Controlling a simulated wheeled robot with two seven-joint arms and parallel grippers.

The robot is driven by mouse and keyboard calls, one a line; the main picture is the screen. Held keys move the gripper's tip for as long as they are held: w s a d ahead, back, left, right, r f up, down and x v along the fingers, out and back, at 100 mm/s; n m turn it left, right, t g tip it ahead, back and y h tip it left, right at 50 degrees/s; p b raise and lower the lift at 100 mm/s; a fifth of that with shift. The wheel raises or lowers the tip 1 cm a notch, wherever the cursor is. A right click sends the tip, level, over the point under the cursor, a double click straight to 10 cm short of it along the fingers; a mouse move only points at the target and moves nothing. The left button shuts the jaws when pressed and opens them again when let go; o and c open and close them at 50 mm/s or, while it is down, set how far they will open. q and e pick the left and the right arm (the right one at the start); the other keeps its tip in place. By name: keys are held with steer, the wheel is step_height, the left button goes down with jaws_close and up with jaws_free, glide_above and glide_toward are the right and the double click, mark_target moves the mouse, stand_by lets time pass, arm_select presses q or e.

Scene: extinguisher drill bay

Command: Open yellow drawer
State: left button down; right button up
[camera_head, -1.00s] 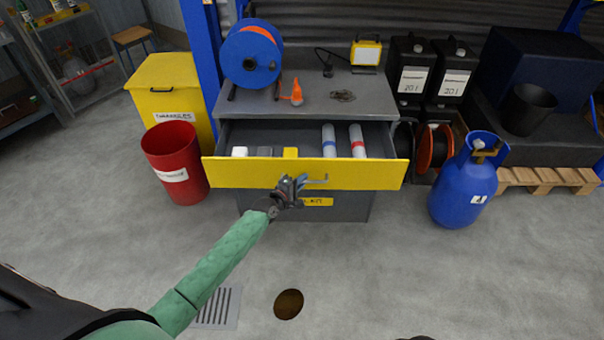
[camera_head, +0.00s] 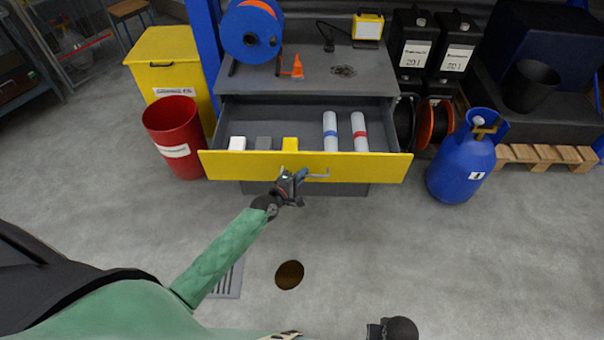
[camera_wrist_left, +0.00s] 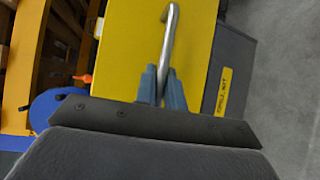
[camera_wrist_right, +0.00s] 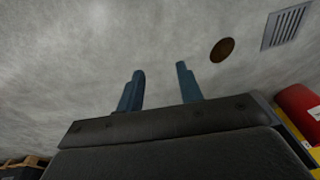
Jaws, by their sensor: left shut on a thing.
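The yellow drawer (camera_head: 240,166) stands pulled out from the grey cabinet, and its inside is visible from above. Its metal bar handle (camera_head: 318,175) runs across the front; it also shows in the left wrist view (camera_wrist_left: 170,40). My left gripper (camera_head: 300,176) is at the handle, with its blue fingers (camera_wrist_left: 161,85) shut on the bar. In the drawer are a white block (camera_head: 237,143), a grey block (camera_head: 263,143), a yellow block (camera_head: 290,144) and two white tubes, one blue-banded (camera_head: 330,130), one red-banded (camera_head: 359,131). My right gripper (camera_wrist_right: 160,82) is open and empty above the floor.
A red bin (camera_head: 172,140) and a yellow bin (camera_head: 165,65) stand left of the drawer. A blue gas cylinder (camera_head: 462,160) stands to its right, near a wooden pallet (camera_head: 540,155). A blue reel (camera_head: 250,32) sits on the cabinet top. The floor in front is clear.

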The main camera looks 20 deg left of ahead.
arm_select(q)
steer(key=c, duration=1.8)
jaws_free()
steer(key=shift+o, duration=0.2)
steer(key=shift+s, duration=0.1)
arm_select(e)
steer(key=shift+s, duration=0.1)
